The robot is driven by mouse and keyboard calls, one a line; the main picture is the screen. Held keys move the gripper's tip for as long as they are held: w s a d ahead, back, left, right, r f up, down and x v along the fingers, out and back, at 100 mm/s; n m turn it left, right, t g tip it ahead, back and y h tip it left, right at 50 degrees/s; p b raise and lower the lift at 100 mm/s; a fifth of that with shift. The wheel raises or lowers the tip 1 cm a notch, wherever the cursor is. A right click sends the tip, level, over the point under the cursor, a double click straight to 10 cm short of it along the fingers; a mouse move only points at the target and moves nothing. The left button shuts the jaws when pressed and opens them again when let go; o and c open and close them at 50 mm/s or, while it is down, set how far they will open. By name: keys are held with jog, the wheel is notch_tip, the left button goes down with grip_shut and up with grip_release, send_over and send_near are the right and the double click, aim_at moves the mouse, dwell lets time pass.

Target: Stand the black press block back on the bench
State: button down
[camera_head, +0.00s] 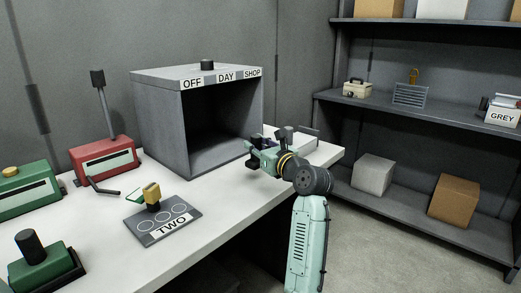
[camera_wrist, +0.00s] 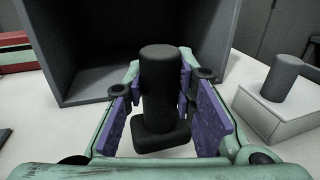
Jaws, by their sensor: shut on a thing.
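The black press block (camera_wrist: 161,88), a round upright handle on a wider flat base, shows in the wrist view between the purple finger pads. My gripper (camera_head: 258,153) is shut on its handle, in front of the right side of the oven opening. The block looks upright. I cannot tell whether its base touches the white bench (camera_head: 212,215) or hangs just above it. In the head view the block is mostly hidden by my gripper.
The grey open-fronted oven (camera_head: 158,125) stands behind. A pale box with a grey handle (camera_wrist: 275,115) is close on the right. A TWO plate (camera_head: 168,226) with a yellow-topped stamp, a red press (camera_head: 103,160) and green blocks (camera_head: 42,268) are left.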

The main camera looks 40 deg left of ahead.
jog(key=shift+w+a+f+p, duration=0.3)
jog(key=shift+w+f+p, duration=0.05)
jog(key=shift+w+f, duration=0.6)
jog(key=shift+w+a+f+p, duration=0.25)
jog(key=shift+w+f+p, duration=0.05)
jog(key=shift+w+f, duration=0.6)
jog(key=shift+f, duration=0.1)
jog(key=c, duration=1.3)
grip_release()
jog(key=shift+f, duration=0.1)
jog(key=shift+c, duration=0.2)
